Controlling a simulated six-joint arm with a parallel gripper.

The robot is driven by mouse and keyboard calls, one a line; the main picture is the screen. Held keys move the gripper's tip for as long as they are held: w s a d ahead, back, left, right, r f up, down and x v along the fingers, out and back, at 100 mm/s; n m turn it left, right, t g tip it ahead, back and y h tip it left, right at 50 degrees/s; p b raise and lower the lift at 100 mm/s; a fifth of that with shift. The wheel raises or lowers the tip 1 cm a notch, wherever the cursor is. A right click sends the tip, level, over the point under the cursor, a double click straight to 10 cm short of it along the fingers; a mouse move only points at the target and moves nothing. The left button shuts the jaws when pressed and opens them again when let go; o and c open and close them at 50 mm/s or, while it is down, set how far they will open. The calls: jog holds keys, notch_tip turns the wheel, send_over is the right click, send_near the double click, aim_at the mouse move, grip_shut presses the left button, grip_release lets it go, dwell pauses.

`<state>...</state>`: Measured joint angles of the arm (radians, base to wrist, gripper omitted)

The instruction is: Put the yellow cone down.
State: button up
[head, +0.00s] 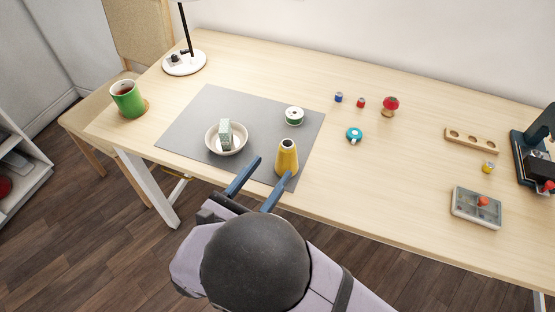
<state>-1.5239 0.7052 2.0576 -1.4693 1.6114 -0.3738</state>
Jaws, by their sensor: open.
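The yellow cone (287,160) stands upright on the grey mat (195,115), near the mat's front right corner. My gripper (270,170) is open, with its two blue fingers pointing at the cone from the table's front edge. One finger ends to the left of the cone and the other ends at the cone's lower front. Nothing shows held between the fingers. Whether the right finger touches the cone I cannot tell from this view.
A bowl with a patterned block (225,134) is on the mat left of the cone. A green-and-white spool (294,116) is behind it, and a teal round item (354,134) lies right. A green mug (127,98) is far left.

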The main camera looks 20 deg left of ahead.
jog(key=shift+s+a, duration=0.15)
jog(key=shift+s, duration=0.6)
jog(key=shift+s+a, duration=0.1)
jog(key=shift+s, duration=0.65)
jog(key=shift+r, duration=0.1)
